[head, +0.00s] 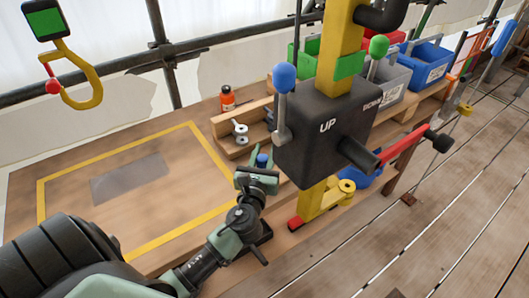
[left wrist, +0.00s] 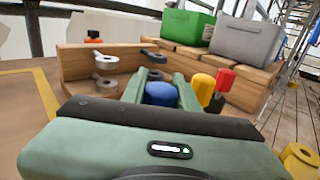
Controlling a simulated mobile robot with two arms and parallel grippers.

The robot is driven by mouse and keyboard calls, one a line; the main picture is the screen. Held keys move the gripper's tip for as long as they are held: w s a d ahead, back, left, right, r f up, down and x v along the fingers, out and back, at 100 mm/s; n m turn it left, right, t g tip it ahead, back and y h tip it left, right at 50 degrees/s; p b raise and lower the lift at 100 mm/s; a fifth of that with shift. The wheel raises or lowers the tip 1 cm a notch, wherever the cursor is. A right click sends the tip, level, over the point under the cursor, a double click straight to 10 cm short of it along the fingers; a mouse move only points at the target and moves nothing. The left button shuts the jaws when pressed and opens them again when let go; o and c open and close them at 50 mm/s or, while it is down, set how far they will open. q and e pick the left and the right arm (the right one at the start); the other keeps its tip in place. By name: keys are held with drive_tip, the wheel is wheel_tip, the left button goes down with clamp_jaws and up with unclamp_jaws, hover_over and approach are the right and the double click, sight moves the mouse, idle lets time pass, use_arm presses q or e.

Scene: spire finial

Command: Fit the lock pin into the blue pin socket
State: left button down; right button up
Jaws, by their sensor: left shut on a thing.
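My left gripper (head: 262,172) reaches over the wooden bench beside the black UP/DOWN box. Its two green fingers are shut on a blue round-headed piece (head: 262,160), which I take to be the lock pin. In the left wrist view the blue head (left wrist: 160,93) sits between the fingers, and its lower part is hidden by the gripper. I cannot pick out the blue pin socket for certain; a blue thing (head: 362,180) shows partly behind the yellow post. My right gripper is not in view.
A wooden rack (head: 228,123) with metal eye pieces (head: 240,133) stands just beyond the gripper. The black box (head: 315,140) with levers stands close on the right, on a yellow post. An orange bottle (head: 227,98) is behind. The yellow-taped bench area (head: 130,200) is mostly clear.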

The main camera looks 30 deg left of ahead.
sight(262, 166)
use_arm(q)
drive_tip(key=shift+f+b, duration=0.35)
drive_tip(key=shift+f, duration=0.1)
drive_tip(key=c, duration=1)
unclamp_jaws()
drive_tip(key=b+v, duration=0.1)
drive_tip(key=v, duration=0.6)
drive_tip(key=shift+s+d, duration=0.15)
drive_tip(key=shift+s, duration=0.2)
